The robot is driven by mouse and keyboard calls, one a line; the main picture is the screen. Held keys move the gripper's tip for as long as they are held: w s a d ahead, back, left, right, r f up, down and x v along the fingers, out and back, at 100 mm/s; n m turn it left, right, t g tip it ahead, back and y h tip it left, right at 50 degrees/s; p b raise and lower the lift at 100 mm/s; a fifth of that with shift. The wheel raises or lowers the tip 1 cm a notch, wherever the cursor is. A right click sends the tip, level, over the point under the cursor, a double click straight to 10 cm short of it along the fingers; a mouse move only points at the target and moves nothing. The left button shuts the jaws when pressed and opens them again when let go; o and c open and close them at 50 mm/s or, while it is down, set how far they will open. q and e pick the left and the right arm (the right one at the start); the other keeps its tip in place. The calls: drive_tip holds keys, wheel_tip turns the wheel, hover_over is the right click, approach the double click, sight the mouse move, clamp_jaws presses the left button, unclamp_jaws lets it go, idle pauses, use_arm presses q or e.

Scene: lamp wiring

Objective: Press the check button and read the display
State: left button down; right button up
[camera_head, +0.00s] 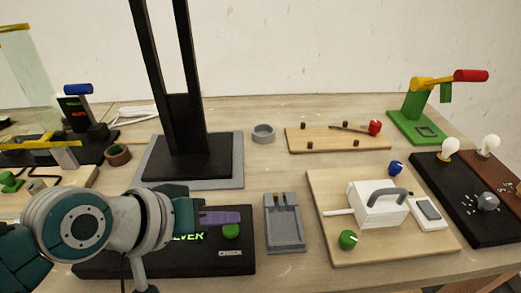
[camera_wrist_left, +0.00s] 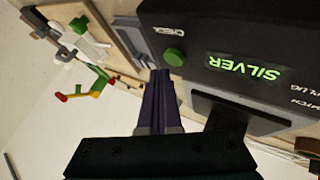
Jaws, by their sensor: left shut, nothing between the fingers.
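A black box (camera_head: 165,268) lies at the front of the table and also fills the upper right of the left wrist view (camera_wrist_left: 215,25). Its round green check button (camera_head: 231,230) also shows in the wrist view (camera_wrist_left: 174,57). The lit green display (camera_wrist_left: 244,68) reads "SILVER"; in the head view my arm hides its first letters (camera_head: 188,237). My left gripper (camera_head: 228,216), with purple fingers, is shut and empty. Its fingertips (camera_wrist_left: 160,74) are right beside the button; I cannot tell if they touch it. My right gripper is not in view.
A grey holder (camera_head: 285,237) stands just right of the box. Farther right is a wooden board (camera_head: 330,190) with a white handled block (camera_head: 377,205). A tall black stand (camera_head: 188,140) rises behind the box. Bulbs on a black panel (camera_head: 470,215) are at far right.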

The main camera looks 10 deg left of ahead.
sight(226, 234)
use_arm(q)
drive_tip(key=shift+f, duration=0.15)
drive_tip(key=shift+f, duration=0.3)
drive_tip(key=shift+f+b, duration=0.4)
drive_tip(key=shift+b, duration=0.15)
idle(0.4)
drive_tip(key=shift+r, duration=0.15)
drive_tip(key=shift+r+p, duration=0.7)
drive_tip(key=shift+p, duration=0.25)
wheel_tip(226, 234, up, 5)
drive_tip(key=p, duration=0.5)
idle(0.4)
